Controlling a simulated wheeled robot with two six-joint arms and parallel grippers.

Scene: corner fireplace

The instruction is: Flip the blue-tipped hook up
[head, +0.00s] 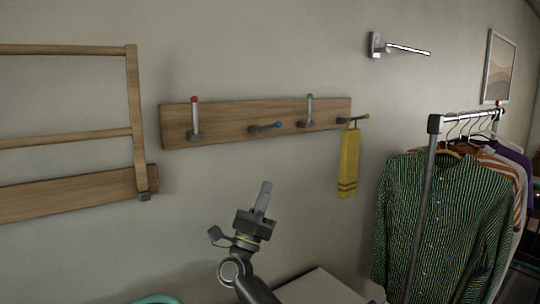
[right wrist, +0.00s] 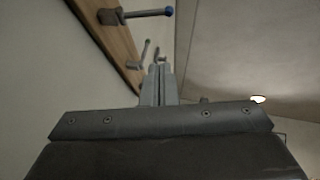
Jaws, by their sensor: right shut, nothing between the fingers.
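A wooden rail (head: 230,119) on the wall carries a row of metal hooks. The blue-tipped hook (head: 264,127) is folded out, roughly level, with its tip to the right; it also shows at the top of the right wrist view (right wrist: 145,13). The yellow-tipped hook (head: 353,118) sticks out and bears a yellow towel (head: 348,163). My right gripper (head: 265,187) is shut and empty, pointing up, below and apart from the blue-tipped hook. My left gripper is out of view.
A wooden rack (head: 130,115) is on the wall at left. A metal wall arm (head: 400,47) sticks out at upper right. A clothes rail (head: 433,160) with hanging shirts stands at right. A pale box-like top (head: 325,288) is at the bottom. The wall around my right gripper is bare.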

